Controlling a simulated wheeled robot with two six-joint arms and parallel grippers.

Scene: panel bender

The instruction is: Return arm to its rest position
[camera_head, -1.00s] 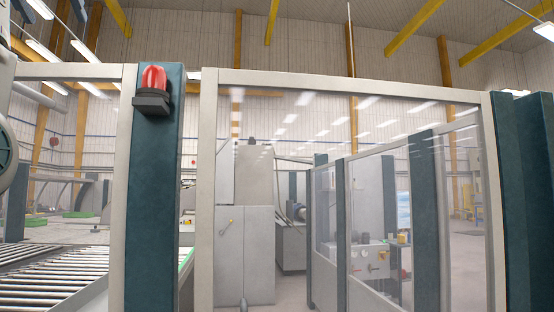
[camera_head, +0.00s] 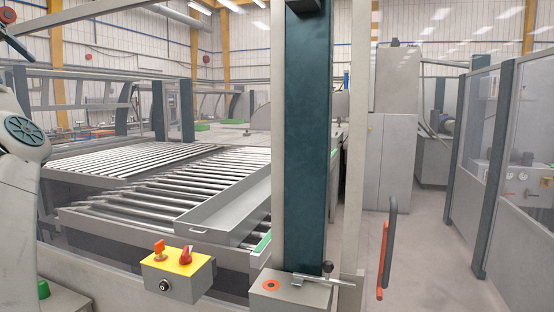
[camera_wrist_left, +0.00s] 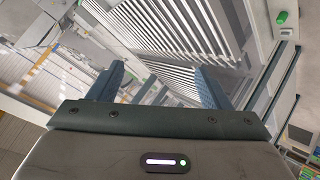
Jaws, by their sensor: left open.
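My left arm (camera_head: 22,150) shows at the left edge of the head view, with a dark round joint cap on a pale link. Its gripper is outside the head view. In the left wrist view my left gripper (camera_wrist_left: 158,88) has its two dark blue fingers spread well apart, with nothing between them. Beyond the fingers lie roller conveyors, seen tilted and at some distance. My right gripper and arm are in neither view.
A yellow-topped control box (camera_head: 178,272) with a red knob stands in front. Roller conveyors (camera_head: 150,205) and a grey tray (camera_head: 228,212) lie behind it. A dark post (camera_head: 304,140) rises in the middle, with a red-and-dark handle (camera_head: 386,248) to its right. Open floor (camera_head: 430,245) lies at right.

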